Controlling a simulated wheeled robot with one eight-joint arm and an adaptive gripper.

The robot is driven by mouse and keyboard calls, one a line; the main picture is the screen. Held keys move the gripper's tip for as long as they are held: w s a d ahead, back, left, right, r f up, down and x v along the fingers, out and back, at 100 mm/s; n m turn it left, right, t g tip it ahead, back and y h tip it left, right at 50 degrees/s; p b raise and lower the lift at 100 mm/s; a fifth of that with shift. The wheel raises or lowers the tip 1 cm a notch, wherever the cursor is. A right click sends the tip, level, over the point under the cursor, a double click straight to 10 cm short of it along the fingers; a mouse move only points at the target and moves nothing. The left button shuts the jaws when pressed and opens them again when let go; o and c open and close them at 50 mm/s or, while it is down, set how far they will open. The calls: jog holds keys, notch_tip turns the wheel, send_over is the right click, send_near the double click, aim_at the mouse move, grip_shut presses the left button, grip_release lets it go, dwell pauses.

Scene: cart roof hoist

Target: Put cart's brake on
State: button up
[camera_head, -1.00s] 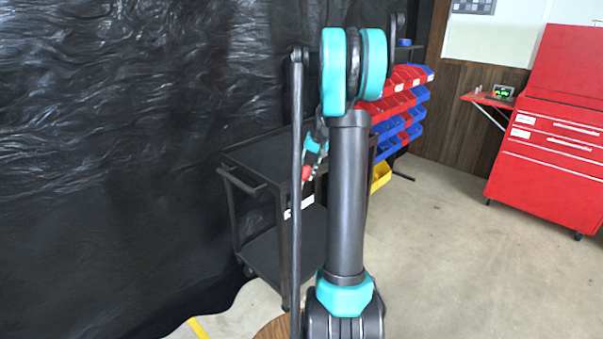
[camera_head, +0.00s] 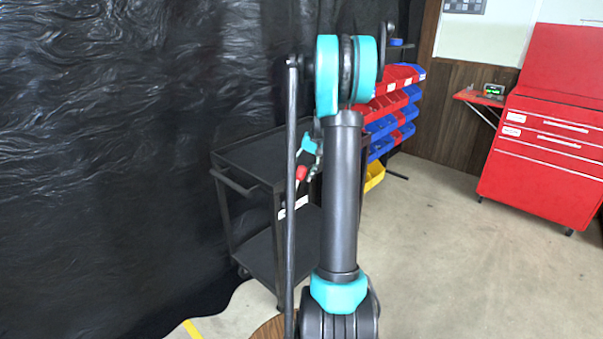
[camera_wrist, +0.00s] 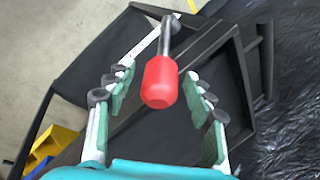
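The black two-shelf cart (camera_head: 262,160) stands against the dark curtain in the head view. Its brake lever, a metal rod (camera_wrist: 167,38) with a red knob (camera_wrist: 160,82), points toward the camera in the wrist view. The red knob also shows in the head view (camera_head: 302,172), beside the cart's side. My gripper (camera_wrist: 156,72) is open, with one finger on each side of the red knob. Gaps show between the knob and both fingers. In the head view my arm hides part of the cart, and my gripper is mostly hidden.
A rack of red, blue and yellow bins (camera_head: 392,110) stands behind the cart. A red tool cabinet (camera_head: 545,150) is at the right, with a small red shelf (camera_head: 485,98) beside it. A round wooden top (camera_head: 268,328) shows at the bottom. Floor at the right is clear.

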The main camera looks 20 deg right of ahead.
jog(key=v, duration=1.2)
jog(key=shift+c, duration=0.3)
